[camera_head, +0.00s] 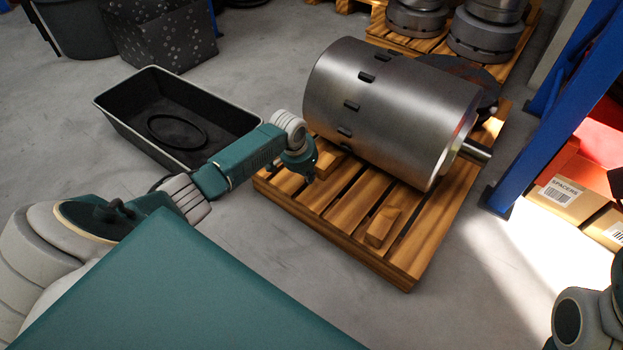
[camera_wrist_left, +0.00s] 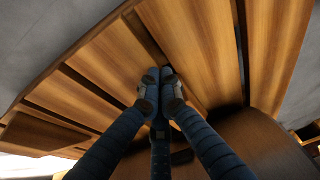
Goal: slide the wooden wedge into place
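A wooden wedge (camera_head: 382,227) lies on the front slats of the pallet (camera_head: 345,215), apart from the metal rotor (camera_head: 385,105). Another wooden piece (camera_head: 328,156) shows by the rotor's lower left side, partly hidden by my left gripper (camera_head: 303,168). That gripper is low over the pallet's left corner. In the left wrist view, its fingertips (camera_wrist_left: 160,86) are drawn together over wooden boards (camera_wrist_left: 195,45). No object shows between them. I cannot tell whether they touch the wood. The rotor's dark curved side (camera_wrist_left: 245,145) fills the lower right there. My right gripper is out of view.
A black tray (camera_head: 130,118) with a dark ring (camera_head: 177,131) stands left of the pallet. A blue rack post (camera_head: 555,115) and a spacers box (camera_head: 560,195) stand at the right. Floor in front of the pallet is clear.

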